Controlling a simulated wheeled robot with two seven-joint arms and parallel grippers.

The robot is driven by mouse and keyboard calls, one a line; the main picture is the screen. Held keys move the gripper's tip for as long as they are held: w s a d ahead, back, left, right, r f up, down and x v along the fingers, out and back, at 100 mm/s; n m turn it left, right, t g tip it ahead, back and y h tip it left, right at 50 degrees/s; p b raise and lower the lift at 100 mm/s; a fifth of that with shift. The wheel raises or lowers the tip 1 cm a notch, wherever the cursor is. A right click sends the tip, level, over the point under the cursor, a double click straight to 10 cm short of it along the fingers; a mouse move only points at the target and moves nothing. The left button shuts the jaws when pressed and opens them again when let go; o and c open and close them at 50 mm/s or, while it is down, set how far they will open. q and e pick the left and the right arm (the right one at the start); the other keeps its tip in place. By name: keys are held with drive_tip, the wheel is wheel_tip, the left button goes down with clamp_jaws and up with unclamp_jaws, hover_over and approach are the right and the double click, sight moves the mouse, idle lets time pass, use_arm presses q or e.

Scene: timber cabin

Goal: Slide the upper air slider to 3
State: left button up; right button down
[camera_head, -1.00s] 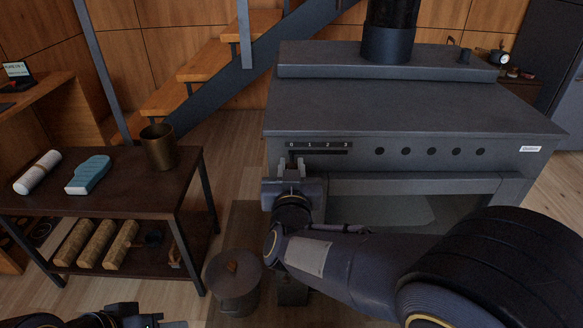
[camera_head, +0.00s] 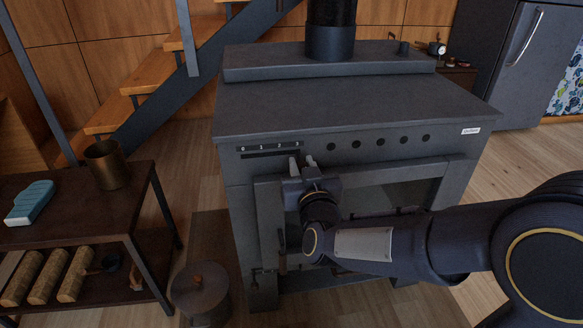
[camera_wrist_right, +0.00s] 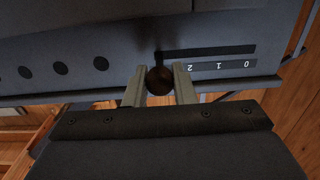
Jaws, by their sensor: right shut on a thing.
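The dark stove (camera_head: 360,105) has the upper air slider's slot (camera_head: 270,154) and number scale (camera_head: 262,147) at the upper left of its front. In the right wrist view the scale appears upside down, and the slot (camera_wrist_right: 215,50) runs right from the knob. My right gripper (camera_head: 303,162) is at the slot's right end. It is shut on the round dark slider knob (camera_wrist_right: 159,81), with one finger on each side. The knob is past the 2, at the 3 end; the 3 itself is hidden in the wrist view. My left gripper is out of view.
A row of round holes (camera_head: 379,142) lies right of the slot. The open firebox (camera_head: 410,195) is below my right gripper. A lidded pot (camera_head: 201,290) stands on the floor at left. A side table (camera_head: 75,205) holds a brass pot (camera_head: 107,164) and blue mitt (camera_head: 29,202).

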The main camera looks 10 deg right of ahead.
drive_tip(key=shift+d, duration=0.3)
drive_tip(key=c, duration=1.2)
unclamp_jaws()
drive_tip(key=shift+d, duration=0.1)
drive_tip(key=shift+s+r, duration=0.1)
drive_tip(key=shift+s, duration=0.15)
drive_tip(key=s+p, duration=0.2)
drive_tip(key=s, duration=0.5)
drive_tip(key=shift+s+p, duration=0.15)
drive_tip(key=shift+p, duration=0.15)
